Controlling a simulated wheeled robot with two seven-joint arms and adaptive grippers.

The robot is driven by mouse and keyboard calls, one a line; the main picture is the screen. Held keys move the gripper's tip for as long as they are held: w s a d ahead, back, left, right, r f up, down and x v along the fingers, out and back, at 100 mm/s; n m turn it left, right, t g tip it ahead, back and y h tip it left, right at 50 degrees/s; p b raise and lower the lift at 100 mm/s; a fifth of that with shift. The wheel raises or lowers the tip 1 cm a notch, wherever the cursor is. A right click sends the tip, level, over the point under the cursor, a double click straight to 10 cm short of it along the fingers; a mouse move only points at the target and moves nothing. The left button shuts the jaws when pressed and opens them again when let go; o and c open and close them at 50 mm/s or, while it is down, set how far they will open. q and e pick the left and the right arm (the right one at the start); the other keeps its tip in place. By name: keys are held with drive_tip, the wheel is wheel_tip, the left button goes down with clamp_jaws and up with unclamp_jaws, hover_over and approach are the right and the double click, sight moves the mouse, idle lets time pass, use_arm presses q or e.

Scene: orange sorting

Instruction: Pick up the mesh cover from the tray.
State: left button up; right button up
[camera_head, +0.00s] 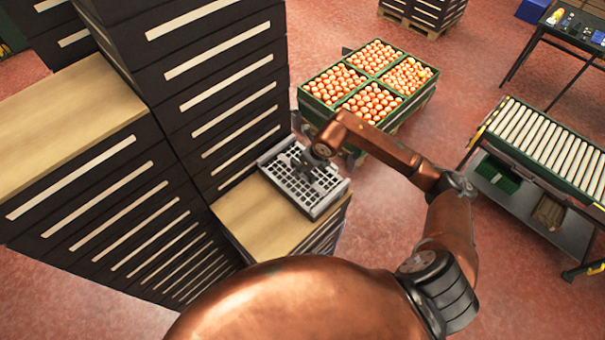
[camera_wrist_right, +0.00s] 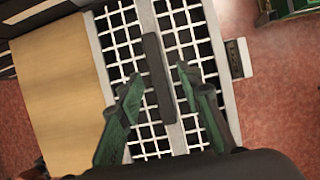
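The tray (camera_head: 328,203) is grey and sits on a wooden cabinet top. A pale mesh cover (camera_head: 283,183) with square openings lies in it. In the right wrist view the mesh cover (camera_wrist_right: 117,35) has a dark bar-shaped handle (camera_wrist_right: 157,75) along its middle strip. My right gripper (camera_head: 312,172) is over the tray in the head view. In the wrist view its two green fingers (camera_wrist_right: 157,82) are apart, one on each side of the handle, with gaps to it. Whether they are level with the handle is unclear. My left gripper is not in view.
The wooden top (camera_head: 255,220) beside the tray is bare. Tall dark drawer cabinets (camera_head: 215,90) stand behind and left. Green crates of oranges (camera_head: 372,100) are beyond the tray. A roller conveyor (camera_head: 545,140) stands at the right, with open red floor between.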

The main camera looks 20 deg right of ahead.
clamp_jaws()
idle(0.3)
idle(0.5)
